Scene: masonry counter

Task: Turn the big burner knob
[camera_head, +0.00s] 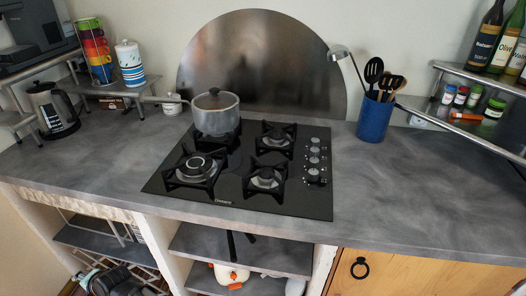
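A black glass gas hob (240,190) is set into the counter. A column of several small grey knobs (315,150) runs along its right side. The front knob (313,175) sits nearest the front edge and looks darker. The front-left burner (196,168) looks the largest, with a ringed cap. No markings are readable, so I cannot tell which knob belongs to it. No flame shows. My gripper is not in view.
A lidded pot (216,114) stands on the back-left burner. A blue utensil holder (374,118) with ladles and spoons stands right of the hob. A metal shelf (455,130) with spice jars is at the right. The counter (400,190) right of the knobs is clear.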

